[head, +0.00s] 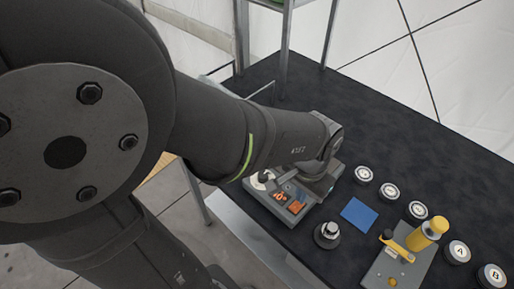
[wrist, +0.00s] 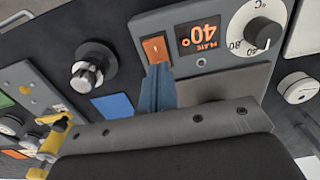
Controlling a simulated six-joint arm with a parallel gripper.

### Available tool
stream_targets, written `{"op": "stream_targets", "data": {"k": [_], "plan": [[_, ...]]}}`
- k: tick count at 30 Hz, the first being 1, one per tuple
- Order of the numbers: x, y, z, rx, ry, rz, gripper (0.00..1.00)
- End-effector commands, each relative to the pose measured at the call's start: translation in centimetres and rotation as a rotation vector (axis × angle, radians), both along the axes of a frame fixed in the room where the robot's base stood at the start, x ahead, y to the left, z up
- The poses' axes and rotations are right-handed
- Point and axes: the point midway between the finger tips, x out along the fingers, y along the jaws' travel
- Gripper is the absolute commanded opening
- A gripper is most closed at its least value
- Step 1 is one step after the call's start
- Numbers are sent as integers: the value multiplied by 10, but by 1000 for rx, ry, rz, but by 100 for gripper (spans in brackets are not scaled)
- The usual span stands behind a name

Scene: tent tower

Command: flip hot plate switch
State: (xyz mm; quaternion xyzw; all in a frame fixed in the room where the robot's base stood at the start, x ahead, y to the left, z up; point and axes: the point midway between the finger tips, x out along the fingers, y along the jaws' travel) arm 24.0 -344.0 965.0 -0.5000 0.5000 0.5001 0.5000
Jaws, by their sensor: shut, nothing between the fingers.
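The hot plate is a grey unit (head: 253,188) on the dark table in the head view, partly covered by my arm. In the wrist view its front panel (wrist: 222,62) shows an orange rocker switch (wrist: 156,48), a lit display (wrist: 198,36) reading 40° and a white dial (wrist: 249,22) with a black knob. My gripper (wrist: 158,74) is shut and empty, its blue fingertips together right at the edge of the switch. I cannot tell whether they touch it. In the head view the fingers are hard to make out behind my wrist.
A black-and-silver knob device (head: 327,235) and a blue square (head: 359,214) lie beside the hot plate. Further right are several round lidded pieces (head: 389,192) and a grey fixture with a yellow cylinder (head: 428,232). The table behind the hot plate is clear.

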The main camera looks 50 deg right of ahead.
Motion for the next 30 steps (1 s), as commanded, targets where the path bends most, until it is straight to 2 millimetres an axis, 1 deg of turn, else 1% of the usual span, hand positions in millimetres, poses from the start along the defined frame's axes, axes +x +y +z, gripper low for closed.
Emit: {"op": "stream_targets", "data": {"k": [3,21,25,30], "plan": [[0,0,11,-3,0,0,0],[0,0,57,-2,0,0,0],[0,0,61,-1,0,0,0],[0,0,62,0,0,0,0]]}}
